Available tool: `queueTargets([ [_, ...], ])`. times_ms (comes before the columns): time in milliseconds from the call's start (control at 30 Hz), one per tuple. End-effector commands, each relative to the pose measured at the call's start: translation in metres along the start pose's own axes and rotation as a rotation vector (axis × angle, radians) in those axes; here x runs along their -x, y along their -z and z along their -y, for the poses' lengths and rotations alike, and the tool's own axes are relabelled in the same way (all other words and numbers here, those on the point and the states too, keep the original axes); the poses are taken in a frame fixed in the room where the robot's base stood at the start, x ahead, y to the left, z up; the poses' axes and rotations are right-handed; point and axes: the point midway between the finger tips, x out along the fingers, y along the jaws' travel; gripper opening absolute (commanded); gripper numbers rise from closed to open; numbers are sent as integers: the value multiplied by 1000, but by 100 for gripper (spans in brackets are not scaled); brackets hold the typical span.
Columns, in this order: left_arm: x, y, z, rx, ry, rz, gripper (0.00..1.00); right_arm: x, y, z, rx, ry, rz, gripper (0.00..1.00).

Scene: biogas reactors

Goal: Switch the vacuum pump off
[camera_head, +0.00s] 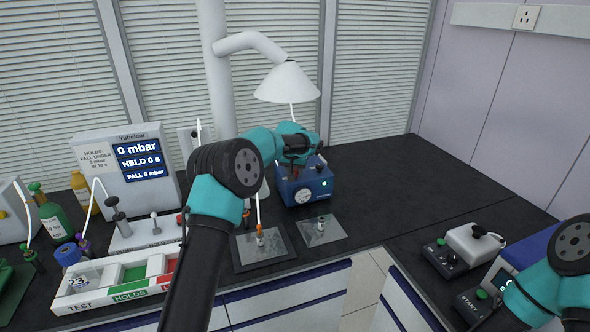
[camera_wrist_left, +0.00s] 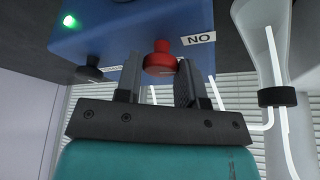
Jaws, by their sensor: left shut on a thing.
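The vacuum pump is a blue box (camera_head: 305,186) on the black bench, with a round gauge and a lit green light (camera_head: 323,183) on its front. In the left wrist view the blue pump body (camera_wrist_left: 120,38) fills the top, with a green light lit (camera_wrist_left: 69,21). My left gripper (camera_head: 297,150) is at the top of the pump. In the wrist view its fingers (camera_wrist_left: 160,78) are on either side of a red knob (camera_wrist_left: 160,58), shut on it. A label reading "NO" as pictured (camera_wrist_left: 199,39) is beside the knob. My right gripper is out of view.
A white lamp-shaped hood (camera_head: 287,83) hangs above the pump. Two grey plates (camera_head: 262,250) with small vials lie in front. A display (camera_head: 140,160) reads 0 mbar, HELD 0 s. A dark knob (camera_wrist_left: 90,72) is left of the red one. Bench right of the pump is clear.

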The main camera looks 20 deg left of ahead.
Motion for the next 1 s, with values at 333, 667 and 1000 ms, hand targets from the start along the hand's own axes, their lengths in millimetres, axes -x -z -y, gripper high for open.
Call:
queueTargets([
  [333,0,0,1,-97,-41,0,12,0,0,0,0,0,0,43],
  [667,0,1,2,-320,-134,-1,12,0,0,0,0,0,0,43],
  [1000,-1,2,4,-603,-251,-1,12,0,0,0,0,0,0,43],
])
